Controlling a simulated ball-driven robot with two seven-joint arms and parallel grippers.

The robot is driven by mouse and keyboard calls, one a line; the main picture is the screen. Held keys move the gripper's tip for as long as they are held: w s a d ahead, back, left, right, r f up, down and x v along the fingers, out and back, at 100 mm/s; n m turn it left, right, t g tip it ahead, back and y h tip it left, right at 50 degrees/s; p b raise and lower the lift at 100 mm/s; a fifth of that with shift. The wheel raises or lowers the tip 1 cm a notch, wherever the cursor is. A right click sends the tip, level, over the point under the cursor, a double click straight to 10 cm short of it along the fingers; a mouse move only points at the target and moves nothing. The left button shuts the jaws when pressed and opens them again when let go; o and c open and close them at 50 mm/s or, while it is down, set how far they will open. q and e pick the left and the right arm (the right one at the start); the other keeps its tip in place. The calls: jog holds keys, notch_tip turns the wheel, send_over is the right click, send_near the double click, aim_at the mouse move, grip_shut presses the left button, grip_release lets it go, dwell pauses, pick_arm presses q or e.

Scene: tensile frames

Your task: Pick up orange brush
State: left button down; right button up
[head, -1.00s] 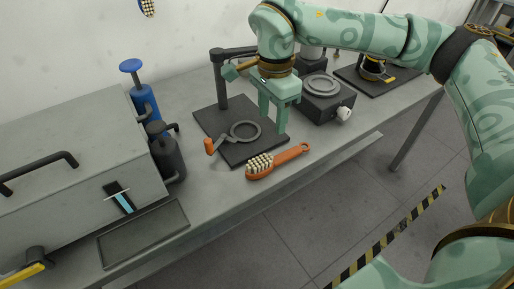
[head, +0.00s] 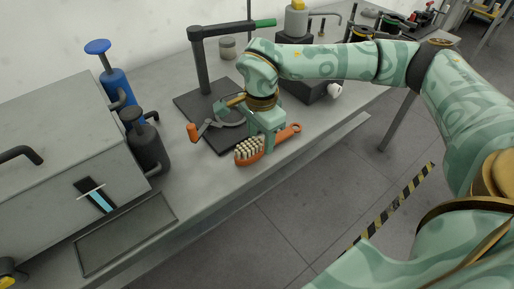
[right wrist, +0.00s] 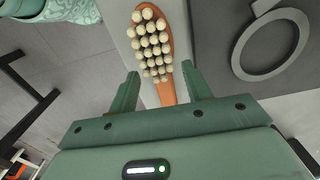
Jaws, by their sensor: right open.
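The orange brush (head: 250,151) lies on the grey bench near its front edge, with its pale bristles facing up and its handle pointing right. My right gripper (head: 262,150) is lowered over the brush between the bristle head and the handle end. In the right wrist view my right gripper (right wrist: 166,85) is open, with one finger on each side of the brush (right wrist: 168,93) near the neck. The fingers appear apart from the brush. My left gripper is not in view.
A dark stand with a ring (head: 190,99) is just behind the brush. Blue (head: 115,85) and dark (head: 146,145) pump bottles stand at left beside a grey cabinet (head: 60,130). A dark tray (head: 128,235) lies at the front left. The bench edge is close in front.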

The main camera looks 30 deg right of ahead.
notch_tip(320, 180, down, 2)
jog(key=shift+f, duration=0.25)
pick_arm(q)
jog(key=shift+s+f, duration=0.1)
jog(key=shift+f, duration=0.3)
pick_arm(e)
jog(key=shift+r, duration=0.15)
jog(key=c, duration=0.8)
